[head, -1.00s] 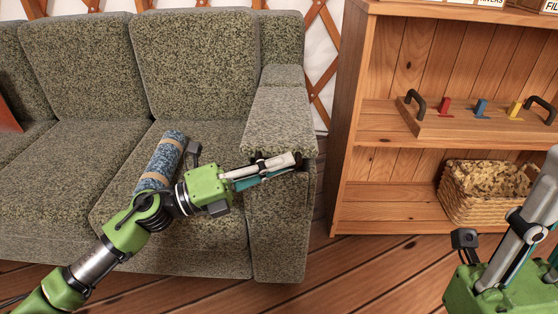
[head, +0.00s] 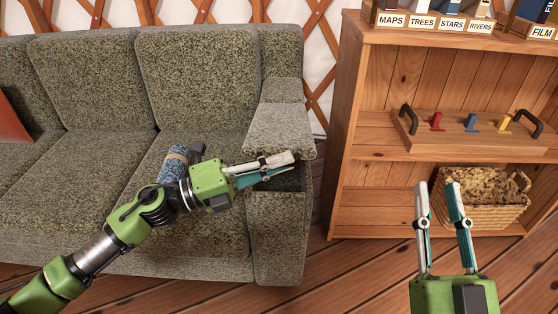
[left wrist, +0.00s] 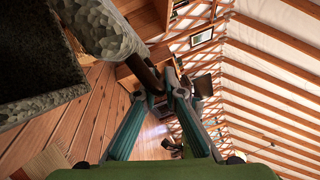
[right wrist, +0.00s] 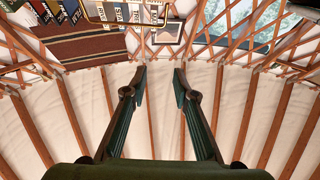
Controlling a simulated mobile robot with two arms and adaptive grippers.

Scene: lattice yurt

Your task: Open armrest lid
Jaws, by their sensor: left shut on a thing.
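The sofa's right armrest has a grey upholstered lid (head: 280,128). Its front edge is raised and tilts back, and a dark compartment (head: 292,181) shows beneath it. My left gripper (head: 293,160) is at the lid's front edge. In the left wrist view, its fingers (left wrist: 168,80) are shut on a dark brown pull tab (left wrist: 140,68) that sticks out from the lid (left wrist: 108,32). The compartment's inside is mostly hidden by the gripper in the head view. My right gripper (head: 438,187) is open and empty in front of the wooden shelf; its spread fingers also show in the right wrist view (right wrist: 160,75).
A blue patterned roll (head: 174,163) lies on the sofa seat behind my left arm. A wooden shelf (head: 345,130) stands right of the armrest, holding a handled tray (head: 470,140) with coloured pieces and a wicker basket (head: 490,212). Wooden floor is clear in front.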

